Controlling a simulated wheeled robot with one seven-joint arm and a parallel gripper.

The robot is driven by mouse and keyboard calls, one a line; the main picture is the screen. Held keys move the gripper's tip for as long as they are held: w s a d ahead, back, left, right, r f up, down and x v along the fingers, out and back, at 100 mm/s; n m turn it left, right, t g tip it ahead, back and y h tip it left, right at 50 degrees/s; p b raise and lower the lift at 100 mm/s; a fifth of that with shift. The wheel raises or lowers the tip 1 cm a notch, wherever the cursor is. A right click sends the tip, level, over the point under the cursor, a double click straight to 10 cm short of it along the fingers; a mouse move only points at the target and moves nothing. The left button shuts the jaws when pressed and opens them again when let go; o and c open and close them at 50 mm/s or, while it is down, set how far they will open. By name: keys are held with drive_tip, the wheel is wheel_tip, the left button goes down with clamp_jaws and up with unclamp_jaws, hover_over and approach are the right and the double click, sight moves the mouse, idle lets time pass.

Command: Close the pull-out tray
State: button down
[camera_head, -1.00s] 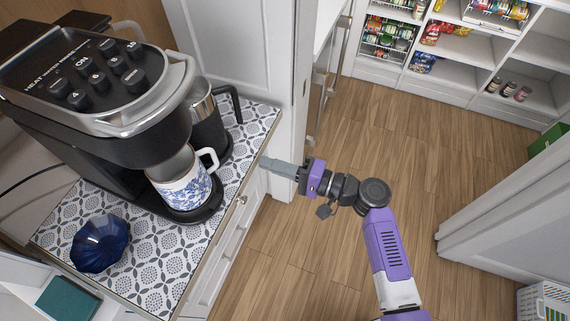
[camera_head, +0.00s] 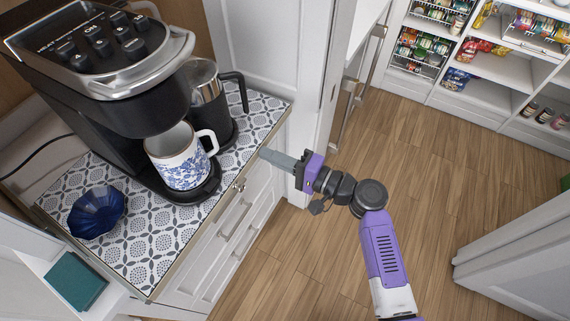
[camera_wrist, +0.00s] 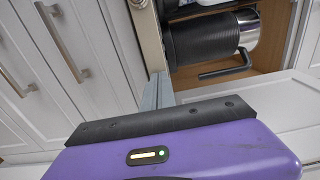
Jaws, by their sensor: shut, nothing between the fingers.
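A grey-and-white patterned surface (camera_head: 142,262) carries the coffee machine and has a plain front edge. It looks like the pull-out tray, but I cannot tell for sure how far out it is. My gripper (camera_head: 264,154) is shut and empty, with its fingertips close to the right part of that front edge. In the wrist view the fingertips (camera_wrist: 158,80) point at a narrow beige edge strip (camera_wrist: 149,35). Whether they touch it is unclear.
On the surface stand a black coffee machine (camera_head: 125,110), a blue-patterned mug (camera_head: 180,165), a steel carafe (camera_head: 204,88) and a blue bowl (camera_head: 96,212). White drawers with handles (camera_head: 236,218) lie below. Wooden floor to the right (camera_head: 440,170) is clear.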

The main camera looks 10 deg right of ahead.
drive_tip(key=b+x, duration=0.7)
drive_tip(key=x, duration=0.9)
drive_tip(key=shift+f+b, duration=0.1)
drive_tip(key=shift+b, duration=0.2)
drive_tip(key=shift+b+x, duration=0.35)
drive_tip(key=shift+x, duration=0.5)
